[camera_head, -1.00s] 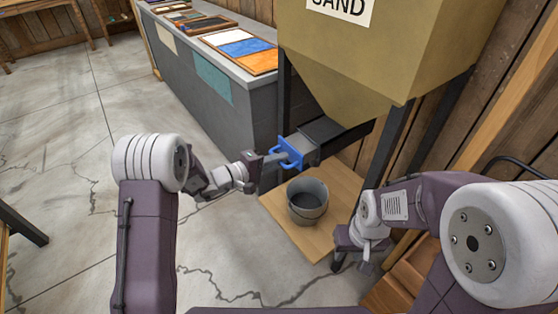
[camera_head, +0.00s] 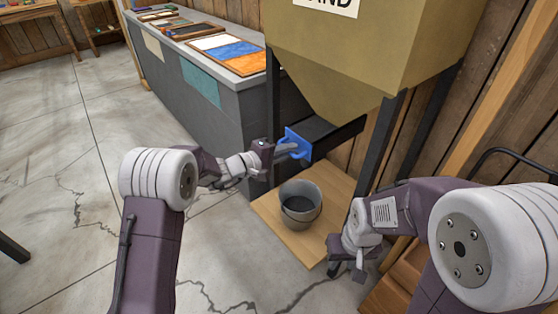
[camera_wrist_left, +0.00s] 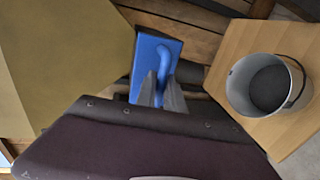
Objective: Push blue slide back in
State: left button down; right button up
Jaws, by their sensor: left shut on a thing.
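The blue slide (camera_head: 298,143) is an upright blue plate with a handle, at the mouth of the grey chute under the sand hopper (camera_head: 372,55). My left gripper (camera_head: 288,149) is shut on its handle. In the left wrist view the blue slide (camera_wrist_left: 150,58) stands ahead of my left gripper (camera_wrist_left: 157,90), whose fingertips meet at the handle. Whether the plate touches the chute is hidden. My right gripper (camera_head: 348,268) hangs low at the right, empty, with its fingers apart.
A grey bucket (camera_head: 300,204) stands on a wooden board (camera_head: 270,215) below the chute. Dark hopper legs (camera_head: 385,140) rise close to my right arm. A grey counter (camera_head: 215,110) with framed trays runs along the left.

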pick_arm(q)
jog(key=c, duration=1.5)
grip_release()
jog(key=shift+d, duration=0.1)
jog(key=shift+o, duration=0.2)
jog(key=shift+w, duration=0.1)
jog(key=p+v, duration=0.1)
jog(key=v, duration=0.8)
